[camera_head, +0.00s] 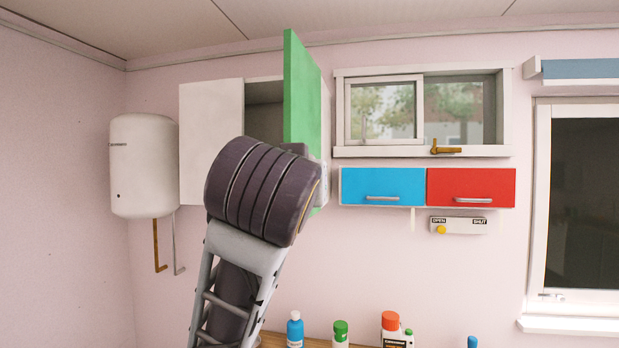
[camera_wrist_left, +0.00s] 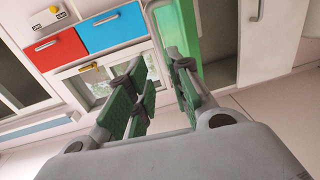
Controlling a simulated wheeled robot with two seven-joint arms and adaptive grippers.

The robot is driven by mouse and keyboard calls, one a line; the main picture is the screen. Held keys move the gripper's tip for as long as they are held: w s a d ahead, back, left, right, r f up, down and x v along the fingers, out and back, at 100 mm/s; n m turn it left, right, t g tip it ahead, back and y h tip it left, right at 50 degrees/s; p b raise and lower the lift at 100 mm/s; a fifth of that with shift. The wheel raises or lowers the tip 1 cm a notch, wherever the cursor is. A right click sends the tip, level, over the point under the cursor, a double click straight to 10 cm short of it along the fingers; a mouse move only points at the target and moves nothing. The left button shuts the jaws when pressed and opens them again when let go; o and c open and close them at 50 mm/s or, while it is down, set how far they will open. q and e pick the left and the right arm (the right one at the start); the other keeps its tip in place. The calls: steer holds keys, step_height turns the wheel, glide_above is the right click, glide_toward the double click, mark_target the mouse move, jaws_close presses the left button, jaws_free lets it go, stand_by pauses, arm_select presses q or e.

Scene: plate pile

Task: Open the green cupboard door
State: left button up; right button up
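The green cupboard door (camera_head: 302,90) stands swung out from the white wall cupboard (camera_head: 210,130), and part of the dark interior (camera_head: 264,93) shows beside it. My left arm rises in front of the cupboard and hides the door's lower part. The left gripper's fingers are hidden behind the arm in the head view. In the left wrist view my left gripper (camera_wrist_left: 158,72) has its green-padded fingers apart, with nothing seen held between them. The green door (camera_wrist_left: 178,28) shows just beyond the fingertips; I cannot tell whether they touch it. My right gripper is not in view.
A white water heater (camera_head: 143,165) hangs left of the cupboard. A window (camera_head: 385,110), blue drawer (camera_head: 382,185), red drawer (camera_head: 470,187) and switch box (camera_head: 465,226) are at the right. Several bottles stand below. The wall between is free.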

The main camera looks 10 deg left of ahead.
arm_select(q)
steer(key=shift+s, duration=0.95)
